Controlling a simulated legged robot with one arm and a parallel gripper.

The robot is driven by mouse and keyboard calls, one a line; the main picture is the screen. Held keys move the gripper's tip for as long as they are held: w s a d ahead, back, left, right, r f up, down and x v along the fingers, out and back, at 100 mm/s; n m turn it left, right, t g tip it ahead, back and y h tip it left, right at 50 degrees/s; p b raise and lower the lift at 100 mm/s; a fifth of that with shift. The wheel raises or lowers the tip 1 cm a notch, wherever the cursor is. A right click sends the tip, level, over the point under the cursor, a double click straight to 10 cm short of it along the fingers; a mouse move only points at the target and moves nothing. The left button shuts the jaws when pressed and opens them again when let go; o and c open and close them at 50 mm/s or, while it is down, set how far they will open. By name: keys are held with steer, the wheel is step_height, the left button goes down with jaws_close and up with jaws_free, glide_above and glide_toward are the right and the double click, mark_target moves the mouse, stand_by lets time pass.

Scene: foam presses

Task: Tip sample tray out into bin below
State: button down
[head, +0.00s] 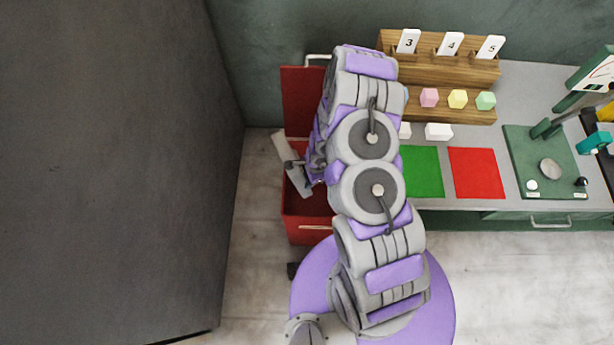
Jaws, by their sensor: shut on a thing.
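The pale grey sample tray (282,147) is steeply tilted, with its narrow side showing, over the left side of the red bin (308,232). My gripper (293,165) is shut on the tray near its middle. The bin stands on the floor with its red lid (299,90) raised behind. My arm covers the bin's right part and much of its opening. I cannot tell whether anything is in the tray or in the bin.
A grey bench (540,90) stands right of the bin. It holds a wooden rack (440,69) with numbered cards, several foam blocks, a green mat (421,172), a red mat (476,172) and a green press (535,150). A dark wall (110,160) is at left.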

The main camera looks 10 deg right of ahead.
steer(key=shift+d+r, duration=0.15)
steer(key=shift+w+d+p, duration=0.15)
steer(key=shift+d+p, duration=0.2)
steer(key=shift+p, duration=0.9)
steer(key=shift+w+d+y+p, duration=0.1)
steer(key=shift+d+y+p, duration=0.2)
steer(key=shift+p, duration=0.5)
steer(key=shift+d+p, duration=0.1)
steer(key=shift+p, duration=1)
